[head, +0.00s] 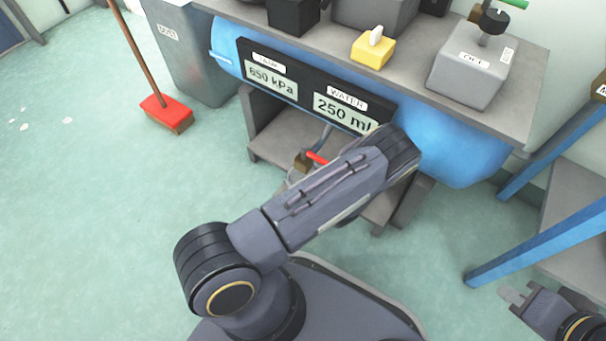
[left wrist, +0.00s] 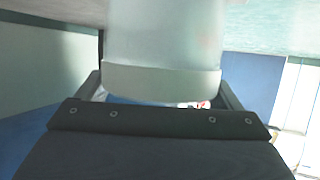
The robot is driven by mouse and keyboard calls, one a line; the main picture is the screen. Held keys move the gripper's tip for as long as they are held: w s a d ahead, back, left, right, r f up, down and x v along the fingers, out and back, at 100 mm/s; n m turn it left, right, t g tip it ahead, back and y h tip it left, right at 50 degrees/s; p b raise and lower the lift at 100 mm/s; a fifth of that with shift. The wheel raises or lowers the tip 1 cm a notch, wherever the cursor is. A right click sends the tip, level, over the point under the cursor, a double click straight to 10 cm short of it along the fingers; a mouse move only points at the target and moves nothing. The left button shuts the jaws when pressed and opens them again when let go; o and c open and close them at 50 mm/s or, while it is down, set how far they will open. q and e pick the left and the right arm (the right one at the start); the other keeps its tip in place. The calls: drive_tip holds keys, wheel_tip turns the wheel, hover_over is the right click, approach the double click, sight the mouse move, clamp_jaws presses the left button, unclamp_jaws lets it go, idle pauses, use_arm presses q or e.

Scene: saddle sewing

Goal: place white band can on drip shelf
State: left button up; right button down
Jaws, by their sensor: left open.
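A pale, frosted can (left wrist: 163,35) with a white band (left wrist: 160,80) fills the upper middle of the left wrist view. My left gripper (left wrist: 161,92) is open, with one dark finger on each side of the can. Whether either finger touches it I cannot tell. In the head view my left arm reaches up and right across the front of the blue tank, and its gripper is hidden. The grey drip shelf (head: 267,151) sits low under the tank and is partly covered by my arm. My right gripper (head: 514,294) is at the lower right, away from the shelf.
The blue tank (head: 450,140) carries a pressure and water display (head: 315,88). A tap with a red handle (head: 316,157) is below it. A grey workbench (head: 410,65) is above. A red broom (head: 167,110) and bin (head: 190,50) stand left.

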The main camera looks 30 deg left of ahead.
use_arm(q)
drive_tip(key=o, duration=1.1)
drive_tip(key=shift+d+r, duration=0.1)
drive_tip(key=shift+r, duration=0.15)
drive_tip(key=p+v, duration=0.4)
drive_tip(key=v, duration=0.7)
drive_tip(key=shift+s+d+r+p, duration=0.15)
drive_tip(key=shift+s+d+p, duration=0.15)
drive_tip(key=shift+p, duration=0.1)
